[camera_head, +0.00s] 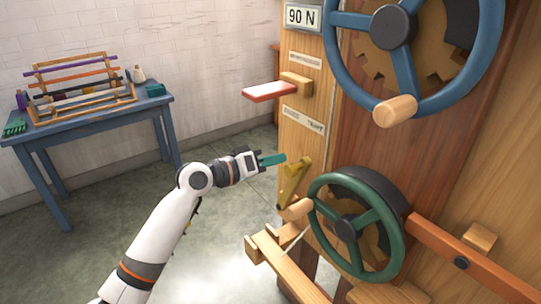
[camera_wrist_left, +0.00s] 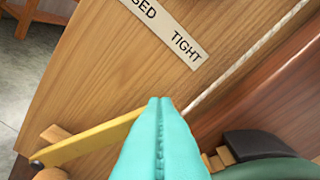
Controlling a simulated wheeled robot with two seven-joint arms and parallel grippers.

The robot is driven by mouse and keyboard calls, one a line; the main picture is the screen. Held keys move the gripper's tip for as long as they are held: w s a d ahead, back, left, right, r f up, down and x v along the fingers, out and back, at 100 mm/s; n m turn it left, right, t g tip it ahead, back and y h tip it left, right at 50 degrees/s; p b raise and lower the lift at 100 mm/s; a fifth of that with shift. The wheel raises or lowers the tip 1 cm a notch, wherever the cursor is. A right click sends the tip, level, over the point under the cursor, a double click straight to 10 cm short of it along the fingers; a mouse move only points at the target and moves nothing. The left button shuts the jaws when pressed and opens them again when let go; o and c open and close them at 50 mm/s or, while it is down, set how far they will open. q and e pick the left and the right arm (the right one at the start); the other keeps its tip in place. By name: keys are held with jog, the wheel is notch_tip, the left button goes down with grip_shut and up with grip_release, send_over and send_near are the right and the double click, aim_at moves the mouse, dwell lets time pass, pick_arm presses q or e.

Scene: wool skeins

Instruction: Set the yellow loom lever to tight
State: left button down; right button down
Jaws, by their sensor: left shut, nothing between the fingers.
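The yellow loom lever (camera_head: 291,184) is on the narrow wooden face of the loom, slanting up from its low end toward a knobbed upper end. In the left wrist view the yellow lever (camera_wrist_left: 90,139) runs up to the right and passes behind my fingers, which hide its far end. A pale label reading "TIGHT" (camera_wrist_left: 187,46) is above it, with part of another word ending in "SED". My left gripper (camera_head: 282,158) is shut and empty, its teal fingertips (camera_wrist_left: 160,100) close to the lever's upper end. I cannot tell if they touch. My right gripper is out of view.
A green handwheel (camera_head: 318,190) with a wooden handle is just right of the lever. A larger blue handwheel (camera_head: 472,83) is above. A red-and-white paddle (camera_head: 269,91) juts out left, above my gripper. A blue table (camera_head: 92,123) stands far left; the floor between is clear.

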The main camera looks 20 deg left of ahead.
pick_arm(q)
jog(key=shift+s+d+f+m, duration=0.35)
jog(key=shift+s+d+m, duration=0.1)
jog(key=shift+d, duration=0.15)
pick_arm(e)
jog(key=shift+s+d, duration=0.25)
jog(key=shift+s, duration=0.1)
